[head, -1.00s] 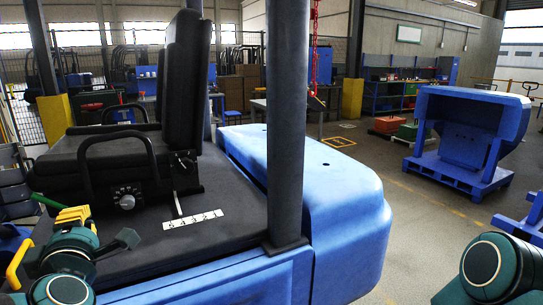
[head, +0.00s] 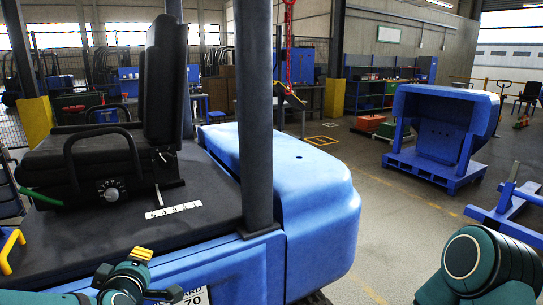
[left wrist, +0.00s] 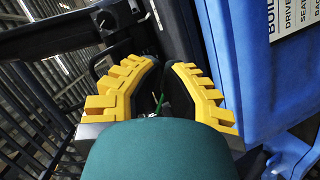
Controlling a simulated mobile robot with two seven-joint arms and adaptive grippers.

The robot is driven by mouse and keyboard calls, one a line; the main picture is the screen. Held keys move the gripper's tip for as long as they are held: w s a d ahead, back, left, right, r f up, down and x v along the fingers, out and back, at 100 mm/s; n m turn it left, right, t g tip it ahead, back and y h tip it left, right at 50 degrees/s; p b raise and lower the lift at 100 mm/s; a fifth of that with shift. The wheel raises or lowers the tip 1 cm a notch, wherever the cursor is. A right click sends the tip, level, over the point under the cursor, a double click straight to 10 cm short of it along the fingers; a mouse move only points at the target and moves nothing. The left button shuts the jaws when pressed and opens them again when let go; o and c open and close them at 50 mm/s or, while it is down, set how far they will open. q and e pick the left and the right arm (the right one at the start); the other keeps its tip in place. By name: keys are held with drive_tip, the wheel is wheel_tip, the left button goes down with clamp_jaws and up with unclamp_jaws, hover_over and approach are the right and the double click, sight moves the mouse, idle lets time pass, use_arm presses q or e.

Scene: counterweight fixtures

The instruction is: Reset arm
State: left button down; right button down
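My left gripper (head: 158,286) is low in the head view, in front of the blue forklift's side. Its yellow-padded fingers also show in the left wrist view (left wrist: 166,75), with a narrow gap between their tips and nothing visibly held. My right arm (head: 480,265) shows at the lower right of the head view; its gripper is out of the picture. The forklift carries a black seat (head: 85,160) and a blue counterweight (head: 290,175). A blue panel with lettering (left wrist: 245,60) stands right of the fingers in the left wrist view.
A dark post (head: 254,120) rises from the forklift deck close to my left arm. A blue counterweight shell on a stand (head: 440,130) is at the right, with a blue frame (head: 510,205) nearer. Grey floor (head: 400,225) between them and the forklift is open.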

use_arm(q)
drive_tip(key=s+d+f+m+g+h, duration=0.15)
drive_tip(key=d+f+m, duration=0.3)
drive_tip(key=f, duration=0.55)
drive_tip(key=w+d+f+m+g+h, duration=0.1)
drive_tip(key=d+f+m+g+h, duration=0.3)
drive_tip(key=f, duration=0.5)
drive_tip(key=s+d+f+m+g+h, duration=0.1)
drive_tip(key=s+d+f+m+g, duration=0.2)
drive_tip(key=s+d+f, duration=0.2)
drive_tip(key=s+d+f+m+g+h, duration=0.1)
drive_tip(key=s+d+f+m+g, duration=0.2)
drive_tip(key=s+f, duration=0.6)
wheel_tip(320, 180, down, 3)
drive_tip(key=shift+d+g, duration=0.35)
drive_tip(key=shift+d, duration=0.75)
